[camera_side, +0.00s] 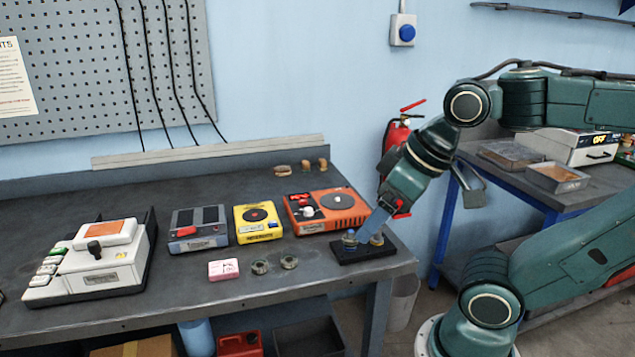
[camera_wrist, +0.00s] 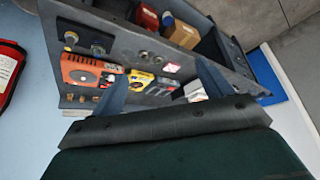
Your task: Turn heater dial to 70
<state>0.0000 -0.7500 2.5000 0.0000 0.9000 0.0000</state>
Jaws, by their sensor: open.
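The heater appears to be the orange unit (camera_side: 345,222) at the right of the bench's row of devices, with a dark round plate on top. A pale knob (camera_side: 308,211), perhaps its dial, sits on its left part; its setting is too small to read. The orange unit also shows at the left in the wrist view (camera_wrist: 80,72).
The black block (camera_side: 350,256) carries two small round pieces. A yellow unit (camera_side: 258,223), a grey unit (camera_side: 198,228) and a white device (camera_side: 112,262) stand leftward. A pink box (camera_side: 223,270) and two small round items (camera_side: 275,264) lie in front. Bare bench lies along the front.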

